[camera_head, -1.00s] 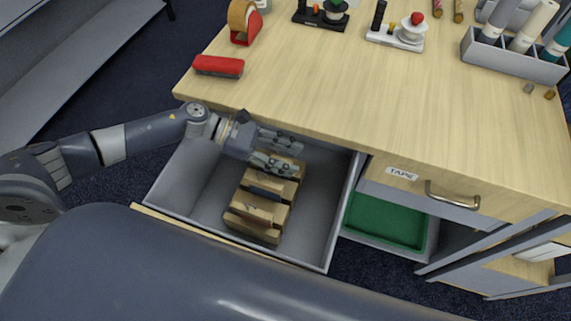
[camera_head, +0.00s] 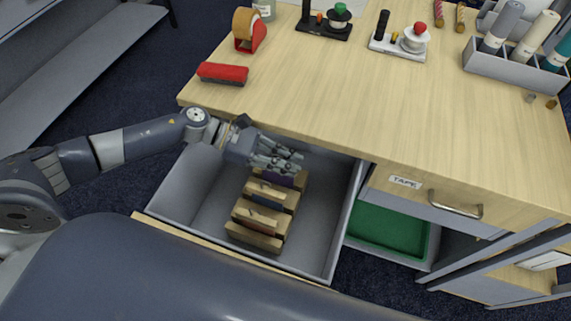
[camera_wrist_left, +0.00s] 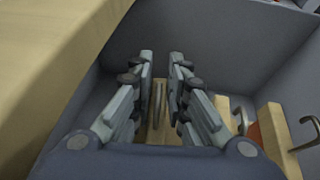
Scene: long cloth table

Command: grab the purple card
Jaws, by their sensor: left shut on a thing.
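The purple card (camera_head: 283,181) shows as a purple strip at the far wooden piece in the open drawer, just under my left gripper (camera_head: 290,163). My left gripper is shut on a thin upright part there. In the left wrist view the fingers (camera_wrist_left: 160,75) stand close on both sides of this part (camera_wrist_left: 158,102), above a pale wooden piece (camera_wrist_left: 158,135). The fingers hide much of the card in the head view. My right gripper is not in view.
The grey drawer (camera_head: 322,215) holds several wooden pieces in a row, with dark blue (camera_head: 263,202) and other colours between them. The tabletop edge overhangs its back. A red stapler-like block (camera_head: 222,73) lies on the table.

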